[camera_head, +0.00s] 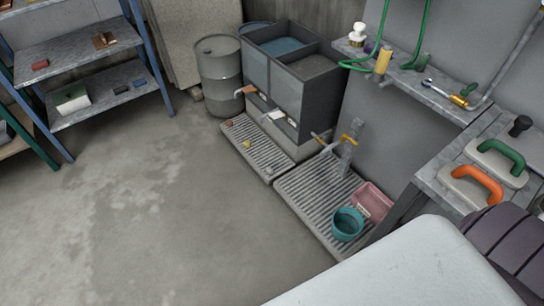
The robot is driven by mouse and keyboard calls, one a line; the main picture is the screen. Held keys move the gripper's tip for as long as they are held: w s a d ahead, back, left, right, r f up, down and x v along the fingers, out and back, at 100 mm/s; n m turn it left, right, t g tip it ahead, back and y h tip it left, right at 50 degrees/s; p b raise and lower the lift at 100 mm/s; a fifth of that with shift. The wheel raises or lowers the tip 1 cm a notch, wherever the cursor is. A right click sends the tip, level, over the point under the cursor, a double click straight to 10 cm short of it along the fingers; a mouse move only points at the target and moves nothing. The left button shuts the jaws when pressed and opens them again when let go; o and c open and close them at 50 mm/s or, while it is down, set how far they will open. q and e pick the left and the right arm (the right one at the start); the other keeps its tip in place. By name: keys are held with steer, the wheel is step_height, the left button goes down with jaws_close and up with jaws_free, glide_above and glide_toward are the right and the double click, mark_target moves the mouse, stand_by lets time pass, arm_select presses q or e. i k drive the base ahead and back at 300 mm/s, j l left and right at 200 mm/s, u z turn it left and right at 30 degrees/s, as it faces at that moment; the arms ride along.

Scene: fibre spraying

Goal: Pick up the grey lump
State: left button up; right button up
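I cannot make out a grey lump for certain in the head view. The slatted floor grate (258,146) in front of the dark double tank (293,75) carries a few small orange and yellow pieces. A second slatted grate (305,192) carries a teal bucket (347,224) and a pink tray (373,201). Neither of my grippers is in view.
A blue-framed shelf (82,50) stands at the upper left, and a grey barrel (219,70) stands at the back. A right-hand bench (434,178) holds orange and green handled tools. A pale surface (400,275) fills the lower right. The left floor is clear.

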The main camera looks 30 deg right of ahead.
mark_target(269, 171)
steer(key=i+j+z, duration=0.1)
steer(key=i+z, duration=0.3)
steer(key=i+j+z, duration=0.15)
steer(key=z, duration=0.3)
steer(key=i+j+z, duration=0.55)
steer(key=j+z, duration=0.25)
steer(key=i+j+z, duration=0.2)
steer(key=j+z, duration=0.25)
steer(key=l, duration=0.1)
